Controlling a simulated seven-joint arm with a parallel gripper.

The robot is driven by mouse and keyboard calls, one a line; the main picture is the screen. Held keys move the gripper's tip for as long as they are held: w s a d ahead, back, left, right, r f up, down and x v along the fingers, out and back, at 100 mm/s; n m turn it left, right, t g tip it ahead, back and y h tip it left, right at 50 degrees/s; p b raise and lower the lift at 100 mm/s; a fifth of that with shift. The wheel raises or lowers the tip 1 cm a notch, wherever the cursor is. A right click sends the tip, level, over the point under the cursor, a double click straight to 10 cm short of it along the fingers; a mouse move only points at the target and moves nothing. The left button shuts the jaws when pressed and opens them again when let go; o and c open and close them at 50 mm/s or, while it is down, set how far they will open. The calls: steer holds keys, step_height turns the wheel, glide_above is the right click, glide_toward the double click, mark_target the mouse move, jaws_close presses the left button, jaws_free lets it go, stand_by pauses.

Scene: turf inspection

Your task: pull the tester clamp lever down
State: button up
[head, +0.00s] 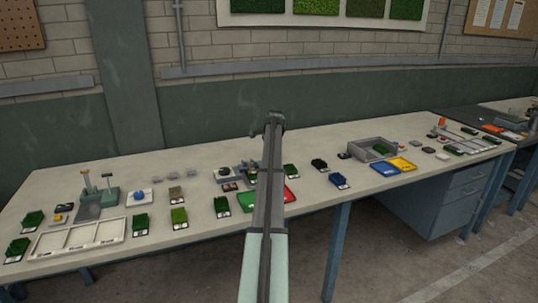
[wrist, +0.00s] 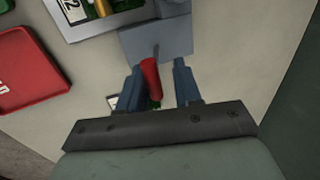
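The red lever handle (wrist: 150,76) stands between the two fingers of my gripper (wrist: 158,65) in the wrist view, closer to the left finger. The fingers are apart, with a visible gap between the handle and the right finger. I cannot tell whether the left finger touches the handle. A blue-grey block of the tester (wrist: 158,38) lies just beyond the fingertips. A light plate with yellow and green parts (wrist: 78,25) is beside it. In the head view, my arm hides the gripper and lever; part of the tester (head: 232,173) shows left of the arm.
A red tray (wrist: 28,72) lies left of the gripper in the wrist view; it also shows in the head view (head: 289,194). A green tray (head: 245,199) is beside it. Turf samples (head: 179,217) and a white divided tray (head: 80,236) stand further left. Blue and yellow trays (head: 384,169) are to the right.

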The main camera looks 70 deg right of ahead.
steer(key=v, duration=1.3)
steer(key=shift+s+a+r, duration=0.15)
steer(key=shift+r, duration=0.2)
